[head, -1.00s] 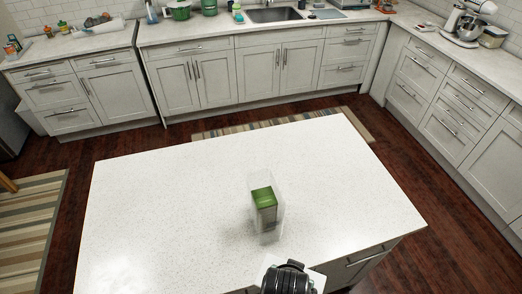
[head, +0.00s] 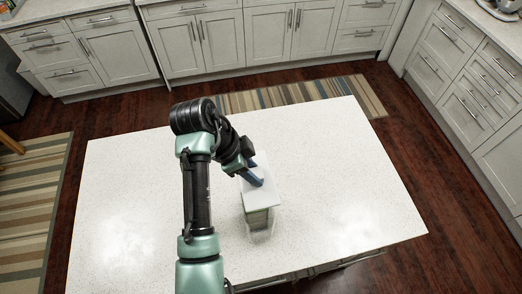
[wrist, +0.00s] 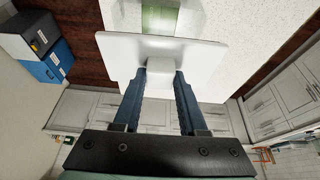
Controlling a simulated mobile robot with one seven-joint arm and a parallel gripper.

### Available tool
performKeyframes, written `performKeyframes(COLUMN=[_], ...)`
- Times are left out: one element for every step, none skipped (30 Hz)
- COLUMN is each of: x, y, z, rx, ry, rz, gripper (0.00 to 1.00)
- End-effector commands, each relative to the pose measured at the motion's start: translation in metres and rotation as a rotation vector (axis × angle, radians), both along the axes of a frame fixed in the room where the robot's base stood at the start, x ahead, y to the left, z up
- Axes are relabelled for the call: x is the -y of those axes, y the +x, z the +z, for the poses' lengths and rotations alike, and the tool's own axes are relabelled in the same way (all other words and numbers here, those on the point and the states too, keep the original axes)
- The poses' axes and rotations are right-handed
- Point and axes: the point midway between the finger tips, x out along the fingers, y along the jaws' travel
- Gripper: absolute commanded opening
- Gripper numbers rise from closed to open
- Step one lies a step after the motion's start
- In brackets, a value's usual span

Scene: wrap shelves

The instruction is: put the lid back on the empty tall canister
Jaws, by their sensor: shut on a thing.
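My gripper (head: 256,179) is shut on a pale, flat, square lid (head: 263,196), holding it by a raised grip in the middle. In the wrist view the gripper (wrist: 161,80) has its blue fingers on either side of this grip, and the lid (wrist: 120,56) spreads beyond them. The tall clear canister (head: 259,226) stands upright on the island counter, with the lid over its top in the head view. Whether they touch is unclear. A green patch shows at the canister (wrist: 160,18) in the wrist view, inside it or seen through it.
The white island counter (head: 150,190) is clear around the canister. The canister stands near its front edge. Grey cabinets (head: 230,40) line the back and right. A striped rug (head: 300,97) lies on the dark floor between.

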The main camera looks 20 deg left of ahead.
Motion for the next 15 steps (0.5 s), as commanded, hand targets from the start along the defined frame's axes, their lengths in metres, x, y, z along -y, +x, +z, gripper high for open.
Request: performKeyframes(x=[0.0,0.0,0.0,0.0,0.0,0.0,0.0,0.0,0.0,0.0,0.0,0.0,0.0,0.0,0.0], y=[0.0,0.0,0.0,0.0,0.0,0.0,-0.001,-0.001,0.0,0.0,-0.001,-0.001,-0.001,-0.001,-0.001], z=[-0.001,-0.001,-0.002,-0.003,-0.005,-0.007,-0.008,-0.01,-0.013,-0.015,-0.018,-0.023,-0.026,-0.03,-0.034], rx=[0.0,0.0,-0.001,-0.001,-0.001,-0.002,-0.002,-0.002,-0.002,-0.002,-0.002,-0.002,-0.002,-0.002,-0.002], ry=[0.0,0.0,0.0,0.0,0.0,0.0,0.0,0.0,0.0,0.0,0.0,0.0,0.0,0.0,0.0], rz=[0.001,0.001,0.002,0.002,0.002,0.002,0.002,0.002,0.003,0.003,0.003,0.003,0.003,0.003,0.003], gripper=[0.0,0.0,0.0,0.0,0.0,0.0,0.0,0.0,0.0,0.0,0.0,0.0,0.0,0.0,0.0])
